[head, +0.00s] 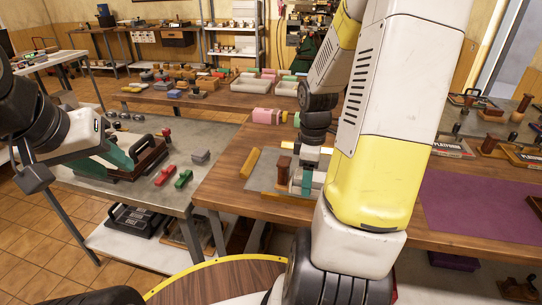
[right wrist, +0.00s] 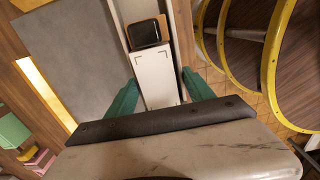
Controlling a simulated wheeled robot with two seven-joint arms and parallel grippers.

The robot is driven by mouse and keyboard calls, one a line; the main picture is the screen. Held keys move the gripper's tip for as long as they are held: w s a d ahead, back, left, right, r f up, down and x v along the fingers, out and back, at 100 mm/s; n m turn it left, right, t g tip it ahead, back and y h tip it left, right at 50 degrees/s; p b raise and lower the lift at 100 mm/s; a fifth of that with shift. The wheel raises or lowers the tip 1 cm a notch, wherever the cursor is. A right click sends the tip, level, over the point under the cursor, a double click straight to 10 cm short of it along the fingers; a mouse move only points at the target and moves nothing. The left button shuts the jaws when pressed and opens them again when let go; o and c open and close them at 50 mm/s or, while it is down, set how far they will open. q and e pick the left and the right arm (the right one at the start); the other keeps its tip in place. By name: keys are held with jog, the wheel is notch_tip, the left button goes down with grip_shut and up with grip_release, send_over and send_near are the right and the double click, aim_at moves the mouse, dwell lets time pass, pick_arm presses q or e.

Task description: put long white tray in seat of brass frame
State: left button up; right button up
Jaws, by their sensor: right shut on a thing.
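My right gripper (head: 305,180) is low over the workbench with its green fingers on either side of a long white piece, which looks like the long white tray (right wrist: 155,75). The fingers are shut on it in the right wrist view (right wrist: 160,95). A brown block with a black top (right wrist: 148,32) shows at the tray's far part. The seat cannot be made out. My left gripper (head: 118,158) is beside a dark brown box; its opening is unclear.
A brown post (head: 284,168) stands close left of my right gripper. A pink block (head: 267,116) stands behind. A purple mat (head: 475,210) lies right.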

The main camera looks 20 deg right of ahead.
send_over(291, 171)
jog(key=shift+w+f, duration=0.1)
jog(key=shift+f, duration=2.3)
jog(key=shift+f, duration=0.15)
jog(key=o, duration=1.7)
